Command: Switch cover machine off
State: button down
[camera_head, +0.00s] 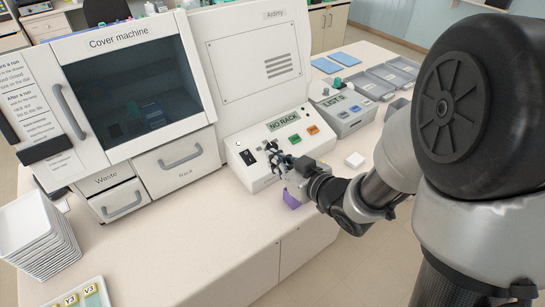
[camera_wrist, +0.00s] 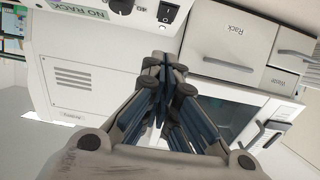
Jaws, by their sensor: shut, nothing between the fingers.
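The cover machine (camera_head: 118,42) stands on the bench, with a dark window and a sloped control panel (camera_head: 262,175) to its right. A black rocker switch (camera_head: 247,157) sits at the panel's left end; it also shows in the wrist view (camera_wrist: 167,12). Which way it is pressed is too small to tell. A display (camera_head: 284,121) reads NO RACK, with a green button (camera_head: 295,139) and an orange button (camera_head: 313,130) below it. My gripper (camera_head: 271,150) is shut and empty just right of the switch, hiding part of the panel. In the wrist view a dark dial (camera_wrist: 121,5) is partly cut off.
The Rack drawer (camera_head: 181,165) and Waste drawer (camera_head: 119,200) are shut. A LISTS box (camera_head: 342,112) and grey trays (camera_head: 375,88) stand to the right. A stack of white trays (camera_head: 40,235) is at the left.

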jog(key=shift+w+a+r, duration=0.15)
jog(key=shift+a+r, duration=0.4)
jog(key=b, duration=0.3)
send_over(249, 161)
jog(key=s+d, duration=0.1)
jog(key=s, duration=0.1)
notch_tip(249, 161, down, 3)
jog(key=shift+d+f, duration=0.15)
jog(key=shift+w+a+f+b, duration=0.2)
jog(key=shift+w+f, duration=0.1)
jog(key=shift+f, duration=0.25)
jog(key=shift+w+a+f+b, duration=0.2)
jog(key=shift+w+f, duration=0.1)
jog(key=shift+f, duration=0.25)
jog(key=shift+w+a+f, duration=0.2)
jog(key=shift+w+f, duration=0.15)
jog(key=shift+f, duration=0.3)
jog(key=shift+r, duration=0.1)
